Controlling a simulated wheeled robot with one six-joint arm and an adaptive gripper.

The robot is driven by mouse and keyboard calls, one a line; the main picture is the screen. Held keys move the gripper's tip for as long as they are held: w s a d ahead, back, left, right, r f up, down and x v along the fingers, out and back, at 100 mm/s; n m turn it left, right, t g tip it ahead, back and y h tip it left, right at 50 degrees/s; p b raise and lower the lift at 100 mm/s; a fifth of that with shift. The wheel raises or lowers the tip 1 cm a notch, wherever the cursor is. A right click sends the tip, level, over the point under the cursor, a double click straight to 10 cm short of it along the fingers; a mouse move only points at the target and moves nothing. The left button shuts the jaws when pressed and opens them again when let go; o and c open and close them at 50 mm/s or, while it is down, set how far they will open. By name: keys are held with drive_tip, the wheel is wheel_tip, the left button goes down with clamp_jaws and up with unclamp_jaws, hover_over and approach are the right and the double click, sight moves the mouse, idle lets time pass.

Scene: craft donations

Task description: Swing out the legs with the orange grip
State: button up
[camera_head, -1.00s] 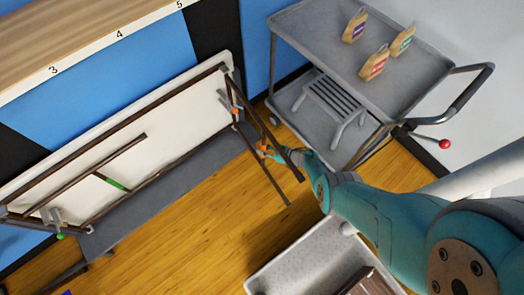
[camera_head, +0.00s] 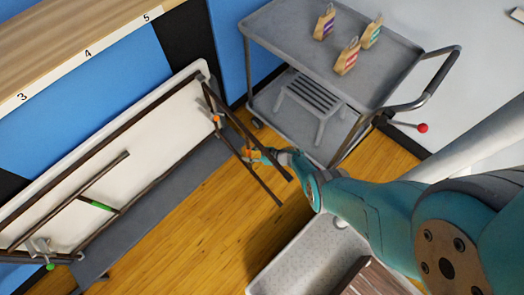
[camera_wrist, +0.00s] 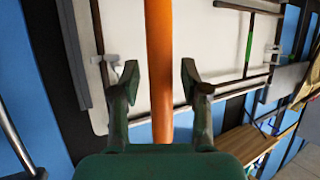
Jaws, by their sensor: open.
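A white folding table (camera_head: 150,125) stands on its side by the wall, its underside facing me. The legs with the orange grip (camera_wrist: 159,70) stick out from its right end, swung well away from the underside. The orange grip also shows in the head view (camera_head: 247,154). My gripper (camera_wrist: 158,92) is open, its two fingers on either side of the orange grip, with gaps visible. The gripper is small and partly hidden in the head view (camera_head: 256,155). The legs with the green grip (camera_head: 97,204) lie folded against the underside at the left.
A grey trolley (camera_head: 283,30) with several tagged packets stands at the back right, a grey slatted stool (camera_head: 312,97) on its lower shelf. A pale tray (camera_head: 280,265) is at the bottom. A wooden counter (camera_head: 60,35) is upper left. Wooden floor (camera_head: 190,225) is clear before the table.

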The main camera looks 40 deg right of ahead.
drive_tip(key=v, duration=1.1)
drive_tip(key=shift+s+r, duration=0.2)
drive_tip(key=shift+s, duration=0.05)
drive_tip(key=shift+d, duration=0.1)
